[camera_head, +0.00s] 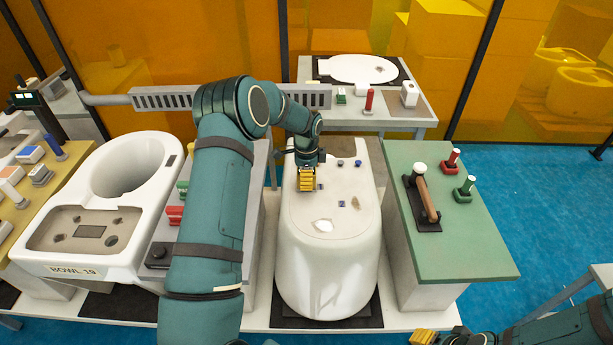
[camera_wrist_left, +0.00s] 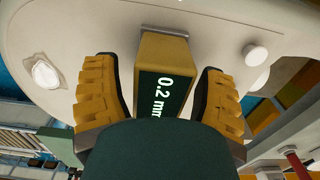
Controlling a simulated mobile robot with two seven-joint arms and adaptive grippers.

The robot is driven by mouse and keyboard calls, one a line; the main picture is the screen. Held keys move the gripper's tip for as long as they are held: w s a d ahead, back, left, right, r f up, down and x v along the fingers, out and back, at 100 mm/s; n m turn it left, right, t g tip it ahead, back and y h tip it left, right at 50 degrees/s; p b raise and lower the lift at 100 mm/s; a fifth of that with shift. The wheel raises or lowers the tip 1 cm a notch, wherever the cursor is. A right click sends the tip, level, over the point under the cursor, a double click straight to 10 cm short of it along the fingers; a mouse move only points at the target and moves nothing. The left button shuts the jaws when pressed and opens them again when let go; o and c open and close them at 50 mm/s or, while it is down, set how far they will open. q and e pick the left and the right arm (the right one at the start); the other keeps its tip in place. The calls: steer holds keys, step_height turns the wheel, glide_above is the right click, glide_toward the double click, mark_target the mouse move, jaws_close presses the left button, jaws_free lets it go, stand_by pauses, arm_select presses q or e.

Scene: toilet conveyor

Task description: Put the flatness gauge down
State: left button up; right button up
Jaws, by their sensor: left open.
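The flatness gauge (camera_wrist_left: 164,85) is a dark green block with a brass-coloured side, marked "0.2 mm", in the left wrist view. Its far end, with a thin metal edge, meets or nearly meets the white ceramic surface; exact contact is unclear. My left gripper (camera_wrist_left: 160,95) is open, with one yellow finger on each side of the gauge and visible gaps between. In the head view my left gripper (camera_head: 306,182) is over the white ceramic piece (camera_head: 328,265) and largely hides the gauge. My right gripper (camera_head: 424,338) shows only partly at the bottom edge; its opening is unclear.
Small dark-blue pieces (camera_head: 341,203) and a white patch (camera_head: 323,226) lie on the ceramic. A green-topped bench (camera_head: 470,235) with a wooden-handled tool (camera_head: 427,195) stands right. A bowl (camera_head: 125,175) stands left. A table with a white lid (camera_head: 357,69) stands behind.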

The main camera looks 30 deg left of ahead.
arm_select(q)
steer(key=shift+r, duration=0.1)
steer(key=shift+r, duration=0.35)
step_height(320, 180, up, 12)
steer(key=shift+f+p, duration=0.25)
steer(key=shift+p, duration=0.2)
steer(key=shift+f, duration=0.1)
